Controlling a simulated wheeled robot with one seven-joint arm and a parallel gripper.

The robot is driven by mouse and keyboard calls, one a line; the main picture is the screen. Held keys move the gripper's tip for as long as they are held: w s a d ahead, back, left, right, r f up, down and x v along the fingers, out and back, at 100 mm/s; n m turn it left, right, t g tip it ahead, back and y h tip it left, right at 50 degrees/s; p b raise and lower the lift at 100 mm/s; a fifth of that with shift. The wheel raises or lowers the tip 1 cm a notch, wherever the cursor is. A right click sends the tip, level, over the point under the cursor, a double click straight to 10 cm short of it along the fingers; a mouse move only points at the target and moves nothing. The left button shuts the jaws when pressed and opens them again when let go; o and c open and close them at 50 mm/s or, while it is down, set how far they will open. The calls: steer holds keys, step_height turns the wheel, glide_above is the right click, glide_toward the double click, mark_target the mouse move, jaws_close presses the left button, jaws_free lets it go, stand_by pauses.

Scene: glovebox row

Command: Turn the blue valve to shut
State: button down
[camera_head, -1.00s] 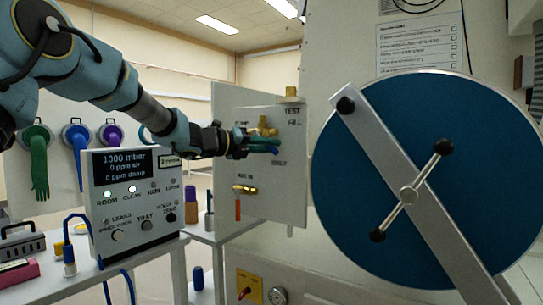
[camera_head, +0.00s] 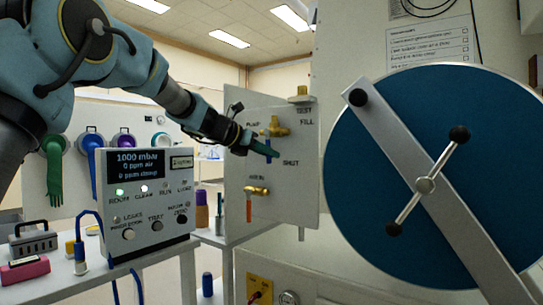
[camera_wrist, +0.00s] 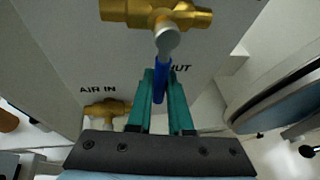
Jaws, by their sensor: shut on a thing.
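The blue valve has a brass body (camera_head: 280,131) on the upright grey panel, and the brass also shows at the top of the wrist view (camera_wrist: 155,14). Its blue lever (camera_wrist: 162,80) runs from a grey hub down between my fingers, beside the partly hidden SHUT label. My gripper (camera_wrist: 162,85), with green fingers, is shut on the lever, one finger on each side. In the head view my gripper (camera_head: 262,149) reaches the panel from the left and slants down to the right, hiding part of the lever.
A second brass valve (camera_head: 257,190) with an orange-red lever sits below, by the AIR IN label. A control box (camera_head: 145,195) stands on the table at left. A large blue round door (camera_head: 400,120) with a metal bar is at right. Gloves (camera_head: 53,170) hang behind.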

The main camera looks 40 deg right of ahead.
steer(key=shift+w+a+m, duration=0.1)
steer(key=shift+w+m, duration=0.1)
steer(key=shift+m, duration=0.1)
stand_by(0.4)
steer(key=c, duration=0.8)
jaws_free()
steer(key=shift+c, duration=0.2)
steer(key=b+v, duration=0.2)
steer(key=v, duration=0.8)
steer(key=shift+s+a+r, duration=0.15)
steer(key=shift+a+r, duration=0.1)
steer(key=shift+a, duration=0.1)
steer(key=shift+t, duration=0.3)
